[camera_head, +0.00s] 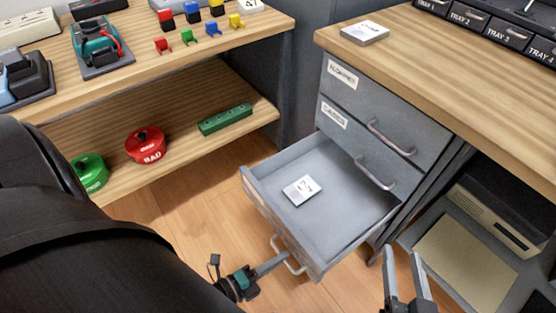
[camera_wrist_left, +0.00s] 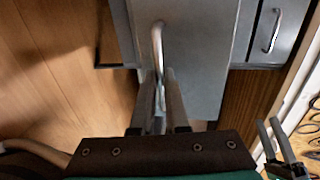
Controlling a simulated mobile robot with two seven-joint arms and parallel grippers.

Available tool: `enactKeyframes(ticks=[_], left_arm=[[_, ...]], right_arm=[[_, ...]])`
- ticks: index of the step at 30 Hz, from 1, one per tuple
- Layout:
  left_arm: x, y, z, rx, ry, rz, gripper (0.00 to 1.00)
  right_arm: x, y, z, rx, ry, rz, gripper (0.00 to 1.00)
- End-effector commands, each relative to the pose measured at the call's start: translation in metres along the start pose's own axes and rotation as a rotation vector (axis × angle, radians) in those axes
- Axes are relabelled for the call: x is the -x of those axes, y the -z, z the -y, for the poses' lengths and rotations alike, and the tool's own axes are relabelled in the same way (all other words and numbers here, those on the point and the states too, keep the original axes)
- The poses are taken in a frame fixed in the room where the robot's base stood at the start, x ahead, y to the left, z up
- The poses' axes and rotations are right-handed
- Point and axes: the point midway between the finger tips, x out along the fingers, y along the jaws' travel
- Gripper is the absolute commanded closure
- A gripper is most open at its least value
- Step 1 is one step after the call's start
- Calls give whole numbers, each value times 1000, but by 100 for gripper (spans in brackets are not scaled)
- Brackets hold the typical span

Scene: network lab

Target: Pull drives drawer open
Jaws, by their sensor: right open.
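The bottom drawer (camera_head: 330,225) of the grey cabinet stands pulled well out; its label is not readable. A small white and grey block (camera_head: 301,190) lies inside it. The drawer's bar handle (camera_head: 284,252) is on its front and also shows in the left wrist view (camera_wrist_left: 157,45). My left gripper (camera_head: 280,262) is at this handle, with its fingers on both sides of the bar and closed on it in the left wrist view (camera_wrist_left: 160,85). My right gripper (camera_head: 403,255) is open and empty, right of the open drawer.
Two shut drawers with handles (camera_head: 391,138) sit above. The wooden cabinet top (camera_head: 440,75) holds a similar block (camera_head: 365,32) and labelled trays (camera_head: 490,30). A wooden shelf unit (camera_head: 225,65) stands left. A beige device (camera_head: 495,220) sits low right. Floor (camera_head: 150,210) is clear.

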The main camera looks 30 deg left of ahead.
Motion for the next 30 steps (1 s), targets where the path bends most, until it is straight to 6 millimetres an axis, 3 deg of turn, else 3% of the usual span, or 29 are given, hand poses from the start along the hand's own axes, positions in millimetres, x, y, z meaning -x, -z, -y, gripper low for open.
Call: enactKeyframes(ticks=[1, 8, 23, 30], left_arm=[[0, -1, 0, 0, 1, 2, 86], [0, 0, 0, 0, 1, 1, 60], [1, 0, 0, 1, 0, 1, 59], [20, 0, 0, 2, -3, 1, 59]], right_arm=[[0, 0, 0, 0, 0, 1, 50], [0, 0, 0, 0, 0, 2, 50], [0, -1, 0, 1, 0, 4, 50], [0, 0, -8, 18, -19, 75, 50]])
